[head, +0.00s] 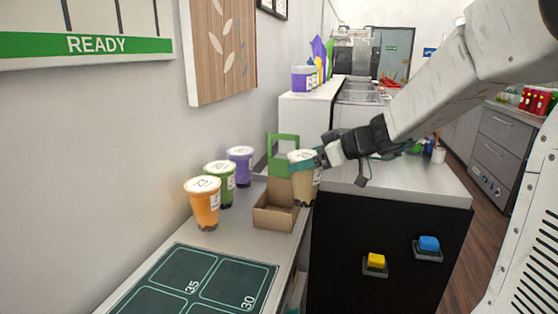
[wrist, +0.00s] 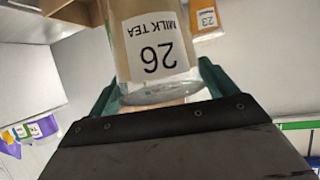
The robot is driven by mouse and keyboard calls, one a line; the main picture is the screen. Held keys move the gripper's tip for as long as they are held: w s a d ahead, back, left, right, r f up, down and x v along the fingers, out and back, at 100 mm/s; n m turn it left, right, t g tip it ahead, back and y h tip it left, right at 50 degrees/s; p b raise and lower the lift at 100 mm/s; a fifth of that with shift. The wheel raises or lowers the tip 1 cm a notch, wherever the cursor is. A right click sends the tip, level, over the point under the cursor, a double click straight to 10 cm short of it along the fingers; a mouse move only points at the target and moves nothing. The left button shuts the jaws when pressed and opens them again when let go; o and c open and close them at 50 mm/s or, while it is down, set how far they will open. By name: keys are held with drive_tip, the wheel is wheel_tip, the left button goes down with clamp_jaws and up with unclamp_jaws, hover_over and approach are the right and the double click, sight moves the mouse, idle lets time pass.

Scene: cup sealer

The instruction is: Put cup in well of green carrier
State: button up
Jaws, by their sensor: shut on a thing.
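My gripper (head: 306,164) is shut on a tan milk tea cup (head: 304,187) with a white lid. In the wrist view the cup's label (wrist: 155,45) reads 26 MILK TEA upside down, between the green fingers. The cup looks upright. The carrier is a brown cardboard box (head: 272,219) with a green handle panel (head: 283,143) on the counter. The cup overlaps the carrier's right rear side in the head view. I cannot tell whether its base is over the well or beside the box.
Orange (head: 204,208), green (head: 219,183) and purple (head: 240,165) lidded cups stand left of the carrier by the wall. A dark numbered mat (head: 192,284) lies in front. A black cabinet (head: 350,230) with yellow (head: 375,261) and blue (head: 429,244) buttons stands right.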

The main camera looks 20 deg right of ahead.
drive_tip(key=w+a, duration=0.5)
drive_tip(key=w, duration=0.1)
drive_tip(key=shift+a+f, duration=0.25)
drive_tip(key=shift+a, duration=0.05)
drive_tip(key=shift+f, duration=0.1)
